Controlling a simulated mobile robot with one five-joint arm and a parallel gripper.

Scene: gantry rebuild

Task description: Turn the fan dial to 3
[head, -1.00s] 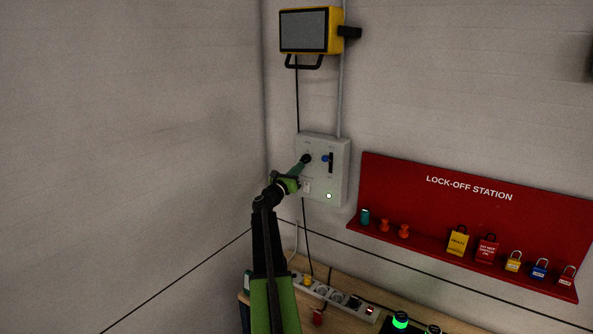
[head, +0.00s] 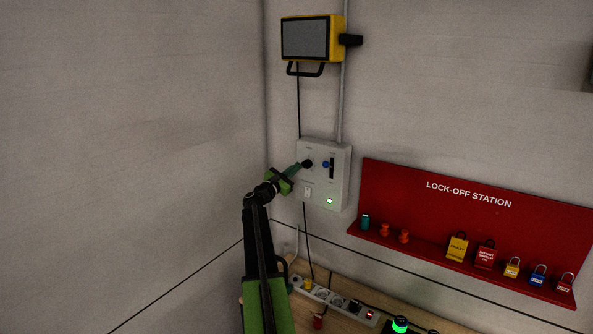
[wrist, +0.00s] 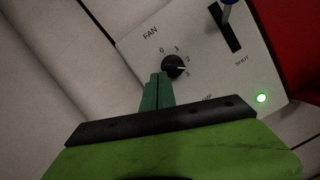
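The fan dial (wrist: 173,66) is a round black knob on a pale grey wall box, below the word FAN. Its white pointer points right, between the marks 2 and 3 and close to 3. The dial also shows in the head view (head: 307,163). My gripper (wrist: 158,75) has teal fingers lying side by side, shut with nothing seen between them. The tips are just at the lower left of the dial; I cannot tell if they touch it. In the head view my gripper (head: 298,166) reaches the dial's left side.
Right of the dial is a slot with a blue-knobbed lever (head: 326,164). A green light (head: 330,201) glows and a white switch (head: 307,191) sits lower on the box. A red lock-off shelf (head: 470,205) stands to the right. A power strip (head: 335,299) lies on the bench below.

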